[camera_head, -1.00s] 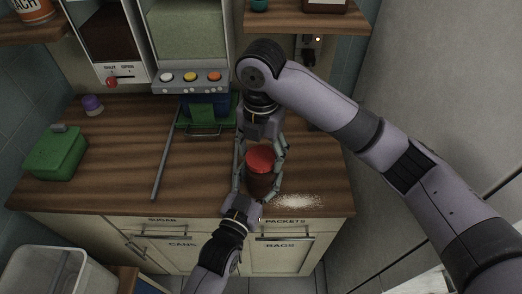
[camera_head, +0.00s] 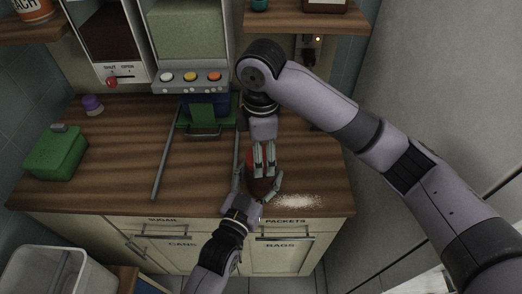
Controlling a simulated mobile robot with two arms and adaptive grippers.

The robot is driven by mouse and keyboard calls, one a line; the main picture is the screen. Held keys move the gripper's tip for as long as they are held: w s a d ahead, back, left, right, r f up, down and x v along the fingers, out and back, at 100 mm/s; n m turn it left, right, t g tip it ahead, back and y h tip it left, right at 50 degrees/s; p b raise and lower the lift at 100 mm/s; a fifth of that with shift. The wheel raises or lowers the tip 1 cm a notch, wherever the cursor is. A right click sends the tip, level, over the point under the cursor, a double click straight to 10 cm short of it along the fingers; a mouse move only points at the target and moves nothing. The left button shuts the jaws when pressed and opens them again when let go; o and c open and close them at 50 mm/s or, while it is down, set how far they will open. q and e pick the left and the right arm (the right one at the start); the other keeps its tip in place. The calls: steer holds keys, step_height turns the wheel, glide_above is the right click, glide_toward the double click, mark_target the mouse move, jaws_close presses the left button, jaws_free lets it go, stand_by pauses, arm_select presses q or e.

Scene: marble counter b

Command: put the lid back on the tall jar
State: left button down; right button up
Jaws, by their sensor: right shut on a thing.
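The tall jar (camera_head: 263,188) is dark reddish brown and stands upright near the counter's front edge. Its red lid (camera_head: 250,158) is at the jar's top, mostly covered by fingers. My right gripper (camera_head: 264,168) reaches in from behind and is shut on the lid, its fingers close together. My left gripper (camera_head: 259,188) comes from the front, with a finger on each side of the jar body, and looks shut on it. Whether the lid sits flush on the rim is hidden by the fingers.
White powder (camera_head: 299,201) lies spilled right of the jar. A grey rod (camera_head: 164,158) and a dispenser with coloured buttons (camera_head: 190,78) are left and behind. A green box (camera_head: 56,153) and a purple-capped item (camera_head: 92,104) stand at the left.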

steer(key=m, duration=1.3)
steer(key=shift+m, duration=0.3)
steer(key=o, duration=1.4)
steer(key=shift+c, duration=0.2)
step_height(320, 180, up, 12)
